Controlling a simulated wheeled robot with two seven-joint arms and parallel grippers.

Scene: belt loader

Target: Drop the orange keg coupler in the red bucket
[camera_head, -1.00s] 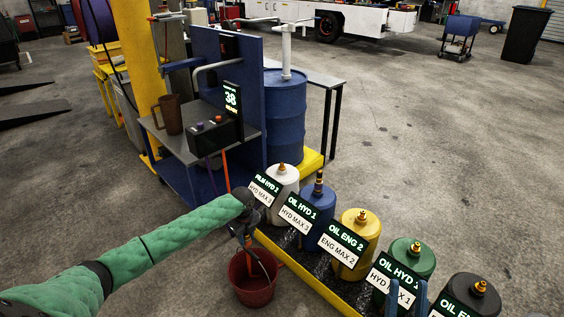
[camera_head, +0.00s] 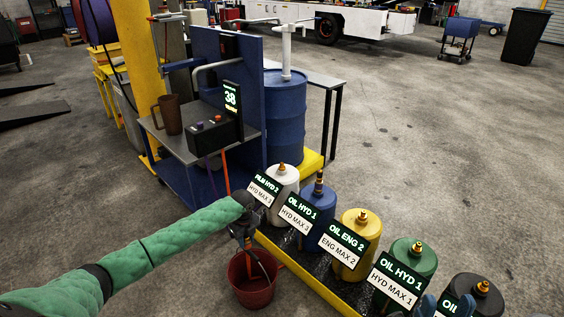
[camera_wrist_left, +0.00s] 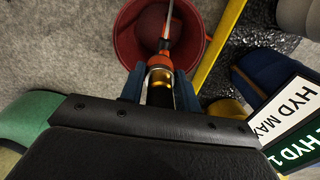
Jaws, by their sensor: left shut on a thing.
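The red bucket (camera_head: 253,284) stands on the floor beside the yellow edge of the keg rack. My left gripper (camera_head: 247,243) is above the bucket, pointing down. In the left wrist view my left gripper (camera_wrist_left: 160,88) is shut on the orange keg coupler (camera_wrist_left: 161,66), with a blue finger on each side of it. The coupler's tip points toward the bucket (camera_wrist_left: 128,40), and its hose runs on over the bucket's opening. My right gripper (camera_head: 432,306) shows only as blue-grey parts at the bottom edge, by the green and black kegs; its fingertips are not clear.
Several labelled kegs stand in a row on the rack: white, blue, yellow (camera_head: 361,229), green (camera_head: 425,258) and black. Behind is a blue cart (camera_head: 237,75) with a display reading 38 and a brown jug (camera_head: 170,114). Open floor (camera_head: 90,190) lies to the left.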

